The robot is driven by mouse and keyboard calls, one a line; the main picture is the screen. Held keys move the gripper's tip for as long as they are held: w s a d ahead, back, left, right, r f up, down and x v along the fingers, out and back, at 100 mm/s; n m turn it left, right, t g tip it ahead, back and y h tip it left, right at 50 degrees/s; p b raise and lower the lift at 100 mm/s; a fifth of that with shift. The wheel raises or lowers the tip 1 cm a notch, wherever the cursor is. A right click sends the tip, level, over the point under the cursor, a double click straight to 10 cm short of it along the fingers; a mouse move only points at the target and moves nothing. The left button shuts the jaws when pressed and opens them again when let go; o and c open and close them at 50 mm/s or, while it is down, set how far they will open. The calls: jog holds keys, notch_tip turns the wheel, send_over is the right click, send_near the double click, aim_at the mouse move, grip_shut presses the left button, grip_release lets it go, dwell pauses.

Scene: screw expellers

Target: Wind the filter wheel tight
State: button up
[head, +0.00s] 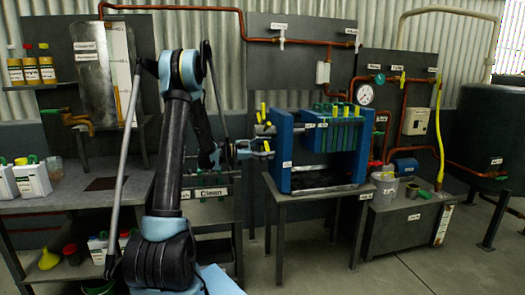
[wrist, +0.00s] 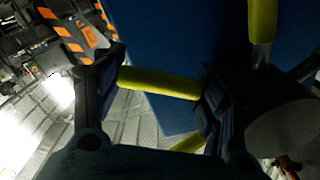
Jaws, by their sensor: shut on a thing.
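The filter press (head: 283,150) is a blue frame on a grey table, with several green plates (head: 338,125) between its blue blocks. Its filter wheel (head: 264,129) is at the left end and has yellow spokes. My gripper (head: 257,149) is at the low side of the wheel, reaching in from the left. In the wrist view my gripper (wrist: 160,84) is shut on one yellow spoke (wrist: 158,83), which spans between the two dark fingers. Another yellow spoke (wrist: 262,30) stands upright to the right, outside the fingers. The hub is partly hidden.
The grey press table (head: 318,192) stands on the open floor. To its right is a low bench with a white bucket (head: 384,188), a gauge (head: 364,94) and copper pipes. A bench with bottles (head: 32,178) is at the left. Floor in front of the tables is clear.

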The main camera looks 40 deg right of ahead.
jog(key=shift+w, duration=0.35)
jog(key=o, duration=1.2)
jog(key=shift+o, duration=0.2)
jog(key=shift+s, duration=0.1)
